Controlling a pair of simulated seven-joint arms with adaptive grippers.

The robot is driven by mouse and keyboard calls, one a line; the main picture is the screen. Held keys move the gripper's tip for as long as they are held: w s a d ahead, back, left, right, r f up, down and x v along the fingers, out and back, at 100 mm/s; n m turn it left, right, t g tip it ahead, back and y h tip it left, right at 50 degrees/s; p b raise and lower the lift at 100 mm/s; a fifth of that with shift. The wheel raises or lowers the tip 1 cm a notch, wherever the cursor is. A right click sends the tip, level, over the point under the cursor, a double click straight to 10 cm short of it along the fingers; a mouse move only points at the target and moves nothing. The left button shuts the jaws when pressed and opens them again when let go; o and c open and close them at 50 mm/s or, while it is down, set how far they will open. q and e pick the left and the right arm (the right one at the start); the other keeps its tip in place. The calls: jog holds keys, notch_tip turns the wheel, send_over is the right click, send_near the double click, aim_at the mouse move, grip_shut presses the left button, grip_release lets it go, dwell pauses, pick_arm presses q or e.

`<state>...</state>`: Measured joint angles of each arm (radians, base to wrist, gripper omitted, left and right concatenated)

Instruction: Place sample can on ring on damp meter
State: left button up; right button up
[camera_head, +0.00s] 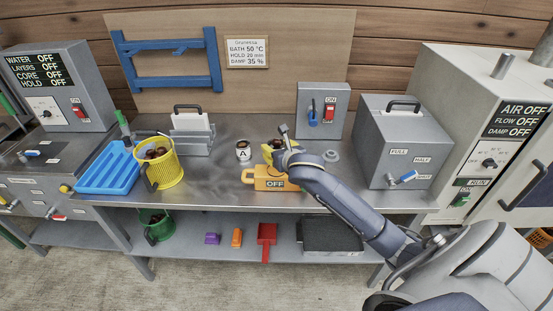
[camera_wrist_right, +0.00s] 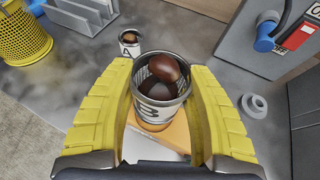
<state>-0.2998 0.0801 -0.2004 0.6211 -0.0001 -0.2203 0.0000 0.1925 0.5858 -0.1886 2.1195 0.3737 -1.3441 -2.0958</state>
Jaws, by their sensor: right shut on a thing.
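The orange damp meter (camera_head: 262,183) stands on the bench, its display reading OFF; it also shows in the right wrist view (camera_wrist_right: 178,137). My right gripper (camera_head: 274,150) is shut on a metal can marked B (camera_wrist_right: 158,108), which holds brown chestnuts. The can is upright over the meter's top. I cannot tell whether it touches the meter; the ring under it is largely hidden. A second can, marked A (camera_head: 243,152), stands on the bench behind and left of the meter. It shows beyond the held can in the right wrist view (camera_wrist_right: 130,46). My left gripper is not in view.
A yellow basket of chestnuts (camera_head: 164,172) and a blue tray (camera_head: 108,170) stand left. A grey stepped disc (camera_head: 331,156) lies right of the meter, near the grey box with handle (camera_head: 400,140). A switch box (camera_head: 322,105) stands behind. Bare bench lies between basket and meter.

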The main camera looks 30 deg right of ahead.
jog(key=shift+f, duration=2.15)
jog(key=shift+f, duration=0.1)
jog(key=o, duration=1.2)
jog(key=shift+r, duration=0.2)
jog(key=v, duration=1.2)
